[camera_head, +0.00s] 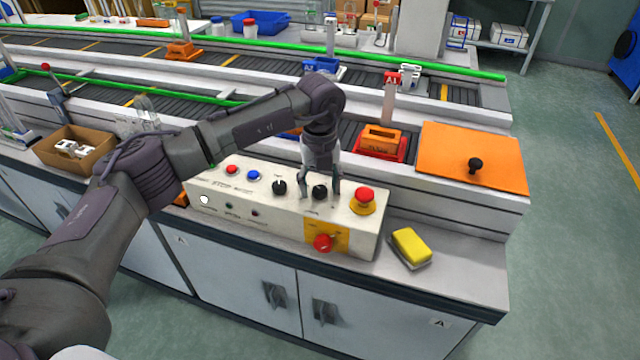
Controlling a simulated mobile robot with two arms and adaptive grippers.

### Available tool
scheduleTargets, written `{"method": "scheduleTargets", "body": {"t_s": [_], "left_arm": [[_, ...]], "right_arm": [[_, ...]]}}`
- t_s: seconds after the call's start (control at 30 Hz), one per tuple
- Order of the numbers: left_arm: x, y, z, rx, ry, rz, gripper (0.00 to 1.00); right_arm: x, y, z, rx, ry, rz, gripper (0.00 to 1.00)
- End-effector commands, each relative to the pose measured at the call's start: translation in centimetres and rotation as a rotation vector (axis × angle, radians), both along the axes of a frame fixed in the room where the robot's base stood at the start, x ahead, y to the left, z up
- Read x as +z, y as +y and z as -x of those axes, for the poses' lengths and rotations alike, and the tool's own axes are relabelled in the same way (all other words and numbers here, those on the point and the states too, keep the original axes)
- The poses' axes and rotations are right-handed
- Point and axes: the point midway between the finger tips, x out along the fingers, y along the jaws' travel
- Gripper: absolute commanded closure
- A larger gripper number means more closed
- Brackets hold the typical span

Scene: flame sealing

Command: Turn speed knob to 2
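A cream control box (221,199) stands on the front counter. Its sloped top has two black rotary knobs, a left one (279,187) and a right one (319,192). The labels are too small to read, so I cannot tell which is the speed knob or its setting. My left gripper (320,195) points down over the right knob. Its fingers are apart, one on each side of that knob, with small gaps visible; contact is unclear. My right gripper is not in view.
The box also carries a red button (232,170), a blue button (253,175), a red emergency button (364,195) and a red rotary switch (323,243). A yellow sponge (411,246) lies right of it. An orange panel (440,150) and conveyor are behind.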

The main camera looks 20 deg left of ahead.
Motion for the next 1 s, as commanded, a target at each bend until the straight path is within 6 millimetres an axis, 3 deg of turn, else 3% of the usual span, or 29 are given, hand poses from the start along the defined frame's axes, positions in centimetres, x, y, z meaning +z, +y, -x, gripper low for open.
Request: {"method": "scheduleTargets", "body": {"t_s": [0.27,0.7,1.0], "left_arm": [[0.7,0.0,0.0,-0.001,0.0,0.0,0.4],[9.2,-0.1,0.0,-0.001,-0.002,0.001,0.4],[11.9,0.0,0.0,-0.001,0.001,0.0,0.4]], "right_arm": [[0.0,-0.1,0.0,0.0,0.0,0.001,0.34],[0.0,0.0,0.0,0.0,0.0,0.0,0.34],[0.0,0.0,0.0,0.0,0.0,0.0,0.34]]}}
